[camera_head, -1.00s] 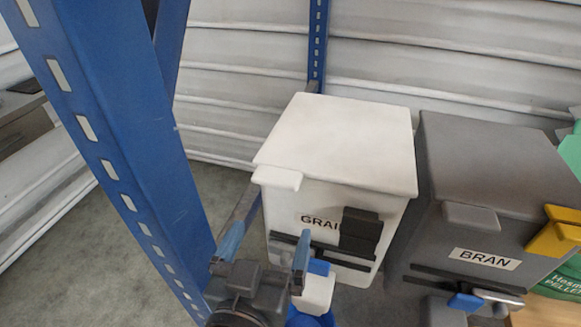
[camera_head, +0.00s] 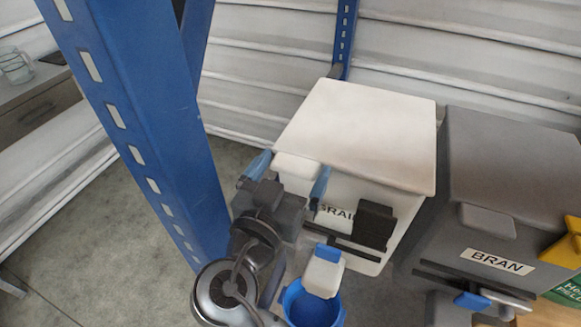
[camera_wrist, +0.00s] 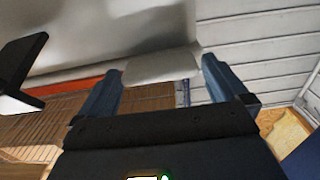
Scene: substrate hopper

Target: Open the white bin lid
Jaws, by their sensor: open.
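The white bin (camera_head: 385,250) stands right of the blue post, its white lid (camera_head: 365,125) lying shut on top. A white lid tab (camera_head: 297,167) juts out at the lid's front left corner. My gripper (camera_head: 291,172) is open at this tab, one blue finger on each side of it. In the wrist view the tab (camera_wrist: 160,67) shows between the fingertips of my gripper (camera_wrist: 157,80), with a gap beside the fingers. I cannot tell whether either finger touches it. The bin's label is partly hidden by my gripper and a dark block.
A grey bin (camera_head: 500,230) labelled BRAN stands close on the right. A blue post (camera_head: 150,130) rises close to my arm on the left. A blue bucket (camera_head: 312,305) sits below the white bin's front. A dark block (camera_head: 374,224) protrudes from that front.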

